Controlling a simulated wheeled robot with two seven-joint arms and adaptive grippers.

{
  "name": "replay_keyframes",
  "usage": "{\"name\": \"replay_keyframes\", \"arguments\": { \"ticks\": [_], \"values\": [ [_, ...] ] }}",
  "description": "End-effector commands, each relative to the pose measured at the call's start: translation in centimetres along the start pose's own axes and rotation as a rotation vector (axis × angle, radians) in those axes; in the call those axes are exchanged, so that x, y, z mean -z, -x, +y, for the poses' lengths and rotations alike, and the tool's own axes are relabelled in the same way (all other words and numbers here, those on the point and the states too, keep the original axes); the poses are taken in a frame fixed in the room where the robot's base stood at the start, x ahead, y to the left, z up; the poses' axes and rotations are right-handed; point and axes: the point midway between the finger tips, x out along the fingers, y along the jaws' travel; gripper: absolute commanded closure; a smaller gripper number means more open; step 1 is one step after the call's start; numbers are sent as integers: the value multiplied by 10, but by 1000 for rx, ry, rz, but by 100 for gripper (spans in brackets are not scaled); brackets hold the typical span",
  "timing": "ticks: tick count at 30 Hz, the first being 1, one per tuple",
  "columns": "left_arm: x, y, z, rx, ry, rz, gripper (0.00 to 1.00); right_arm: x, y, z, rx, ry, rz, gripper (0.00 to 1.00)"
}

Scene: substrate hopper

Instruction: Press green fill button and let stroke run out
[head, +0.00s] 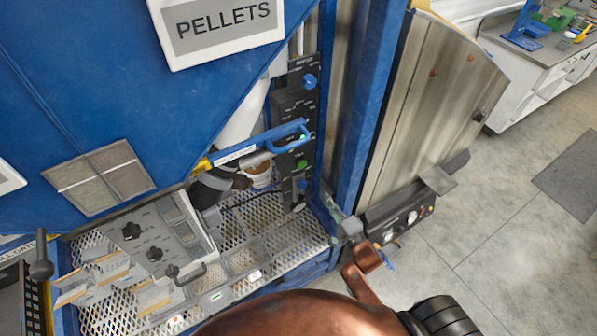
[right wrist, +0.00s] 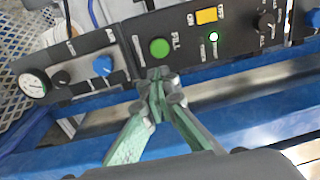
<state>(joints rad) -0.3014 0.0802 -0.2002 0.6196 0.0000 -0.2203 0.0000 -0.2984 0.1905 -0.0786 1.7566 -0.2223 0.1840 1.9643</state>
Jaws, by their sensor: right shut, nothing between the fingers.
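The round green button (right wrist: 159,48), marked FILL, sits on a black control panel (right wrist: 75,68) in the right wrist view. My left gripper is not visible.
A blue hopper (head: 90,80) marked PELLETS and a blue lever (head: 288,135) stand left. Floor at right is clear.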

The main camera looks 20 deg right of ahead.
Motion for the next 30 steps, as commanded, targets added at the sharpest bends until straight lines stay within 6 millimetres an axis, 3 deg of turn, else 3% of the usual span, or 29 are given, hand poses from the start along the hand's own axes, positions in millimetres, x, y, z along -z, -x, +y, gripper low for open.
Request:
{"name": "replay_keyframes", "arguments": {
  "ticks": [8, 13, 30],
  "values": [
    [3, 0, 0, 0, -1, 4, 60, -1, -2, 1, -1, 0, -2, 100],
    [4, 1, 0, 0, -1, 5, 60, -2, -15, 0, 1, 0, -3, 100],
    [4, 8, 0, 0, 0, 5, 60, -2, -121, 0, 0, 0, -3, 100]
  ]
}}
